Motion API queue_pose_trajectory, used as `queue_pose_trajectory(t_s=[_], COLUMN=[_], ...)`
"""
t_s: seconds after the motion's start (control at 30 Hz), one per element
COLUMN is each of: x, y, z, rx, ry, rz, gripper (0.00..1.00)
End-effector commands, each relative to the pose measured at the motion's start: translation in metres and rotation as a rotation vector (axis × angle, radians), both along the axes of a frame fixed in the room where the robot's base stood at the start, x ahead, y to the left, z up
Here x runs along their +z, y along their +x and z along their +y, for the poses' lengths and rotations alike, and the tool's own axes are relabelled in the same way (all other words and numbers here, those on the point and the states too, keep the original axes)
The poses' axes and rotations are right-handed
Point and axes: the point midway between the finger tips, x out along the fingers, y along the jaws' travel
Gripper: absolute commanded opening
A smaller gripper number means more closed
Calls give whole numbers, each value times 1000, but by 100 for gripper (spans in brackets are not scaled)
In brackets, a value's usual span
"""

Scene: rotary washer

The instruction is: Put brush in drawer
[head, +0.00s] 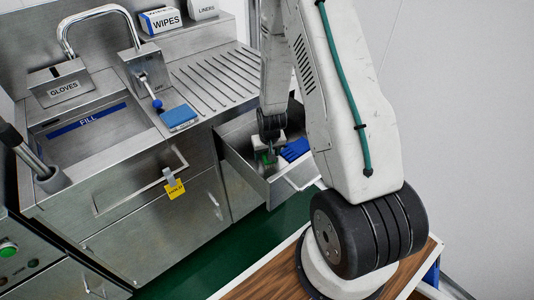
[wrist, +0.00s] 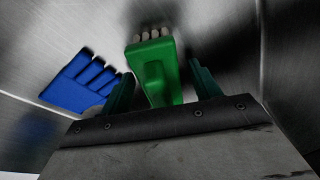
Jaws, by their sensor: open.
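The drawer (head: 282,188) stands pulled open below the ribbed drainboard. My gripper (head: 268,154) reaches down into it. In the wrist view a green brush (wrist: 156,76) with pale bristles at its far end lies between the two dark green fingers of my gripper (wrist: 164,88). The fingers are open, with a gap showing on the right side of the brush. The brush appears to be inside the drawer; in the head view it is mostly hidden by my gripper.
A blue glove-like item (head: 295,149) lies in the drawer right of my gripper; it shows left of the brush in the wrist view (wrist: 82,82). A blue sponge (head: 178,117) lies on the counter beside the sink (head: 90,135). A yellow tag (head: 174,189) hangs from a handle.

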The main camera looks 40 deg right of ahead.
Motion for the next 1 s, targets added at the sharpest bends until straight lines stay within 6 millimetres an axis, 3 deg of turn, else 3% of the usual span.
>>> queue_pose_trajectory(t_s=[0.23, 0.7, 1.0], x=[14, 99, 127], y=[-2, -19, -24], z=[1, 7, 12], rx=[0, 0, 5], ry=[0, -1, -1], rz=[-1, -4, -2], gripper=[62, 62, 62])
